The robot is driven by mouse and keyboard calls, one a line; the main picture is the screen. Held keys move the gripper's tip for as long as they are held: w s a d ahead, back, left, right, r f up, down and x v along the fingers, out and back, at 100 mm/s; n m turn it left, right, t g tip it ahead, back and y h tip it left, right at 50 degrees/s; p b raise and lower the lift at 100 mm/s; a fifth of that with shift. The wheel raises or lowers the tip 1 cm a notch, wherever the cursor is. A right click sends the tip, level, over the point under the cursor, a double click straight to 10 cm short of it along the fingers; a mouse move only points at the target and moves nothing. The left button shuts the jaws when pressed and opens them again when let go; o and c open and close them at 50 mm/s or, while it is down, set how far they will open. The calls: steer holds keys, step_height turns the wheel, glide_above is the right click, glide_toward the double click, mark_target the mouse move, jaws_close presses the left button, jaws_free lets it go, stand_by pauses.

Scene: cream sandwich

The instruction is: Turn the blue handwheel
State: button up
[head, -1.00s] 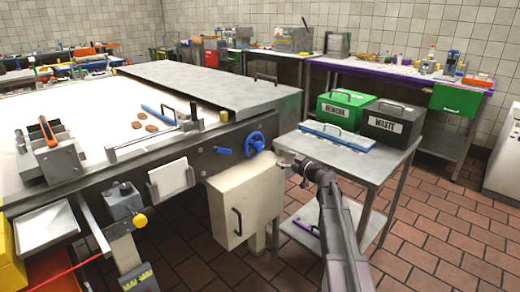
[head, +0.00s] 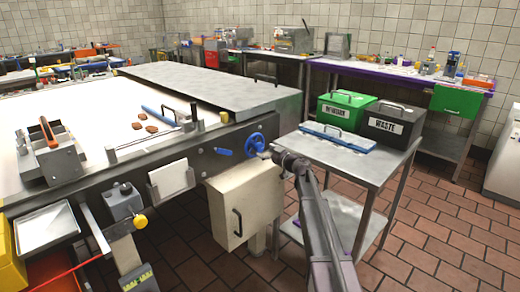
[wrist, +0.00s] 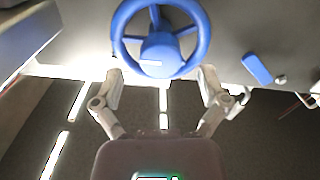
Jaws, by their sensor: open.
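The blue handwheel (head: 254,145) is mounted on the dark side panel of the conveyor machine in the head view. In the wrist view the handwheel (wrist: 160,55) fills the top middle, with its rim, spokes and round hub visible. My gripper (head: 268,154) is just right of and below the wheel in the head view. In the wrist view my gripper (wrist: 161,80) is open, with one finger on each side of the wheel's lower part. I cannot tell whether the fingers touch the rim. Nothing else is between the fingers.
A blue lever (head: 223,151) sits left of the wheel; it also shows in the wrist view (wrist: 257,69). A cream box (head: 243,205) with a dark handle is below the wheel. A steel cart (head: 365,165) with green and grey bins stands to the right.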

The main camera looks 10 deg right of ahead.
mark_target(261, 149)
steer(key=shift+x, duration=1.8)
